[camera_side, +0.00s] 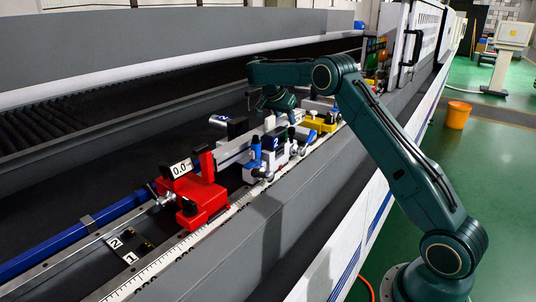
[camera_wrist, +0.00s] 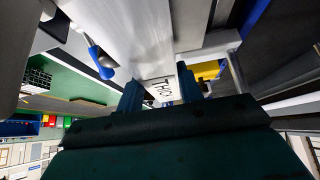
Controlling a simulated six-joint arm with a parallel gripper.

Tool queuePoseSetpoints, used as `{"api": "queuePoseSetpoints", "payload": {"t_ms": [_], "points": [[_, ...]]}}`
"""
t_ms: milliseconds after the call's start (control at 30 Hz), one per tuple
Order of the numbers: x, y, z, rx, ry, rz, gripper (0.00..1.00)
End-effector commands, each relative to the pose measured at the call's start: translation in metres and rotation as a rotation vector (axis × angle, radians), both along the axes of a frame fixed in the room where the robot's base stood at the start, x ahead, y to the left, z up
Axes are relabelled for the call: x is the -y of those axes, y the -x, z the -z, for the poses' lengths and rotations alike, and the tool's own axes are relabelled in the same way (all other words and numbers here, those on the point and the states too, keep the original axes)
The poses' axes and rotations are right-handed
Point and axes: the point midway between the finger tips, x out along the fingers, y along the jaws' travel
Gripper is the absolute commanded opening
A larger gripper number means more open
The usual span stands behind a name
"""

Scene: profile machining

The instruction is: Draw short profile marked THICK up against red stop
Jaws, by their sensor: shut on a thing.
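The red stop (camera_side: 203,198) stands on the rail at the left of the side view, with a "0.0" plate on it. A short silver profile (camera_side: 237,150) lies along the fixtures behind the stop, its near end close to the stop's upper part. I cannot tell whether they touch. In the wrist view, the profile (camera_wrist: 150,40) fills the upper middle and carries a white label (camera_wrist: 164,88) reading THICK. My gripper (camera_wrist: 160,92) has its two blue fingers on either side of the profile at the label, shut on it. In the side view, my gripper (camera_side: 283,112) is at the profile's far part.
A white clamp block (camera_side: 275,155) marked 2, with blue levers, stands beside the profile. A yellow clamp block (camera_side: 320,125) stands farther back. A white scale (camera_side: 165,262) runs along the front edge, and a blue bar (camera_side: 75,238) lies left of the stop.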

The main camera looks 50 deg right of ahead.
Motion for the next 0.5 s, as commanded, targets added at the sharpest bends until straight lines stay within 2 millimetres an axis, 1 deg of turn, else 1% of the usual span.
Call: {"api": "queuePoseSetpoints", "payload": {"t_ms": [367, 400, 467, 500], "points": [[-0.0046, -0.0006, -0.0005, 0.001, -0.001, -0.002, 0.11], [-0.0047, -0.0007, -0.0004, 0.001, -0.002, -0.002, 0.38], [-0.005, -0.0007, -0.0004, 0.0, -0.002, -0.001, 0.5], [-0.0047, -0.0006, -0.0003, 0.0, -0.002, -0.001, 0.58]]}}
